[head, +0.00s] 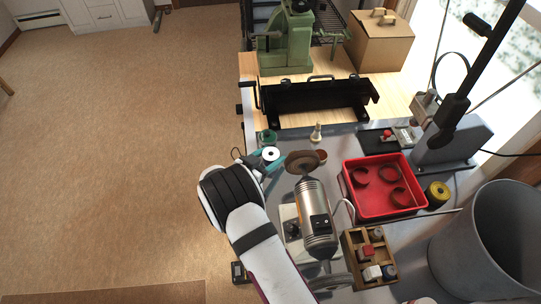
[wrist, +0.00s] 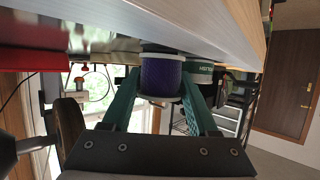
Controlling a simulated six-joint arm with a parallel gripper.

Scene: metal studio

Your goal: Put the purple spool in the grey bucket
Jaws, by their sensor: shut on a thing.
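The purple spool (wrist: 161,77) sits between the two green fingers of my gripper (wrist: 160,92) in the wrist view, which are shut on it. In the head view the spool shows mostly as its pale round top with a dark centre (head: 270,154), at the left edge of the metal bench, with my teal fingers (head: 267,163) beside it. I cannot tell whether the spool touches the bench. The grey bucket (head: 482,245) stands at the far right of the head view, open at the top and cut off by the frame.
A polishing motor (head: 316,215) with a brown wheel stands between my gripper and the bucket. Beyond it are a red tray (head: 378,212) with several brown rings, a yellow spool (head: 437,193) and a wooden block holder (head: 357,242). A green container (head: 267,136) stands just behind the purple spool.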

